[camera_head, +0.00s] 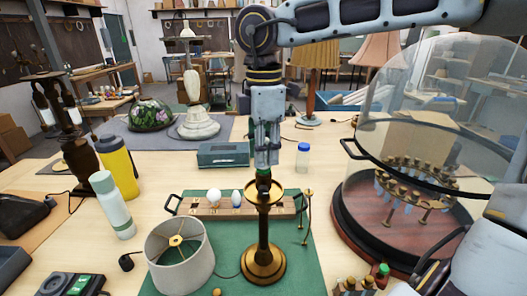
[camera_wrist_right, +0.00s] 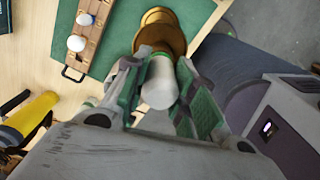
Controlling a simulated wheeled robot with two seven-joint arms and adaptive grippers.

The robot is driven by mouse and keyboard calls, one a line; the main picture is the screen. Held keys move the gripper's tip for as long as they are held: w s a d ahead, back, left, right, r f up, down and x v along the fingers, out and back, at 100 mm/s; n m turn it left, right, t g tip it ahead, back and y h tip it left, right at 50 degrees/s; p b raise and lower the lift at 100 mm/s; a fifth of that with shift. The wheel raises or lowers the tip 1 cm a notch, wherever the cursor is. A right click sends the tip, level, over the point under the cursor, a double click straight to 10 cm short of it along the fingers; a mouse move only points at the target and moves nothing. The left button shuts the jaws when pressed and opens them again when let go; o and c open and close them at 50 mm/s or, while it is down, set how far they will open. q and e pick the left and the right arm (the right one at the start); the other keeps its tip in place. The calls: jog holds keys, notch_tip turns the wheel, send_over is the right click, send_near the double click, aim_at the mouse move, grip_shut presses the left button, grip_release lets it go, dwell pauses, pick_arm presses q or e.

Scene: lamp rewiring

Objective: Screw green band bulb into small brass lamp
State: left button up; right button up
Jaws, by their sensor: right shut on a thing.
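The small brass lamp (camera_head: 262,262) stands upright on the green mat (camera_head: 300,268), with its dark stem and cup-like top (camera_head: 264,190) facing up. My right gripper (camera_head: 265,158) comes down from above, directly over the lamp's top. In the right wrist view my right gripper (camera_wrist_right: 158,98) is shut on a whitish bulb (camera_wrist_right: 159,82), which lies between its green-padded fingers. The bulb's far end points at the lamp's brass top (camera_wrist_right: 160,38). A bit of green shows at the fingertips in the head view. Whether the bulb touches the socket is hidden. My left gripper is out of view.
A wooden rack (camera_head: 283,208) with white bulbs (camera_head: 214,196) stands behind the lamp. A drum lampshade (camera_head: 181,267) is front left of it. A glass dome (camera_head: 420,110) covers a round stand at right. Bottles (camera_head: 113,211) stand at left.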

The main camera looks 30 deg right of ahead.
jog(key=shift+f+m+b, duration=0.1)
jog(key=shift+m+b, duration=0.35)
jog(key=shift+m, duration=0.25)
jog(key=shift+m+b, duration=0.3)
jog(key=shift+m, duration=0.6)
jog(key=shift+m+b, duration=0.5)
jog(key=shift+m, duration=1.4)
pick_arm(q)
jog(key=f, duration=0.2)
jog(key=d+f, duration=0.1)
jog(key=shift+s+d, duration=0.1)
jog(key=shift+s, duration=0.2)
pick_arm(e)
jog(key=o, duration=1)
jog(key=n, duration=0.3)
jog(key=shift+n, duration=0.4)
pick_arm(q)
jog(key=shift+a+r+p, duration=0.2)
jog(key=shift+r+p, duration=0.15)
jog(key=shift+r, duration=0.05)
pick_arm(e)
jog(key=shift+n, duration=2)
